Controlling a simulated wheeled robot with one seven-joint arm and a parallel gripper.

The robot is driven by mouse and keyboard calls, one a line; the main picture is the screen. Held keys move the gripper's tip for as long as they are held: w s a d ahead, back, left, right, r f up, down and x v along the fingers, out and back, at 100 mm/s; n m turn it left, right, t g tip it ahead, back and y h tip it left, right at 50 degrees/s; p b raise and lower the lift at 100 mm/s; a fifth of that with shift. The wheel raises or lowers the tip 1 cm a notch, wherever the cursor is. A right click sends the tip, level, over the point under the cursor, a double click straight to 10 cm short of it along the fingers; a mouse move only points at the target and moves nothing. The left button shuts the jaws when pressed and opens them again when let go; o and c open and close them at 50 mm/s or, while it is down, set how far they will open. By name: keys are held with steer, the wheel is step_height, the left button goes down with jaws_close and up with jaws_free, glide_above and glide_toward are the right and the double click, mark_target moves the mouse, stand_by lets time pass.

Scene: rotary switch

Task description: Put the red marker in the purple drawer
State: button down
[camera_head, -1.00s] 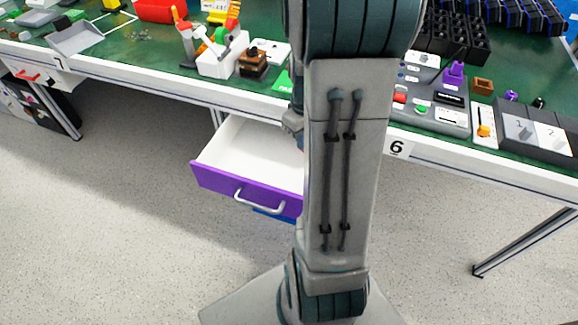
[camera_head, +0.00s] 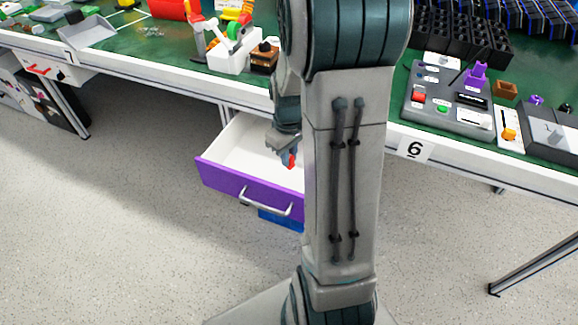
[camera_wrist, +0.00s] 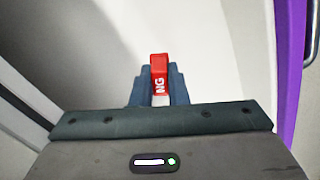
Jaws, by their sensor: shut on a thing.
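The purple drawer (camera_head: 246,187) is pulled open under the table edge. Its white inside is partly hidden by my arm in the head view. Its purple front also shows at the right of the wrist view (camera_wrist: 289,70). My gripper (camera_wrist: 159,88) is shut on the red marker (camera_wrist: 159,66), which has white letters on its side. In the head view, my gripper (camera_head: 288,155) is over the drawer opening, with the red marker's tip (camera_head: 292,161) pointing down. The wrist view shows white drawer surfaces around the marker. I cannot tell its exact height over the drawer floor.
The green-topped table (camera_head: 170,60) runs above the drawer, with a white holder (camera_head: 235,52) and a grey switch panel (camera_head: 450,98) on it. A blue thing (camera_head: 281,219) shows below the drawer. A table leg (camera_head: 520,267) stands at the right. The floor in front is clear.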

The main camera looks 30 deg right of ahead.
steer(key=shift+f+b, duration=0.65)
steer(key=shift+f, duration=1.4)
steer(key=shift+f, duration=0.1)
steer(key=c, duration=1.4)
jaws_free()
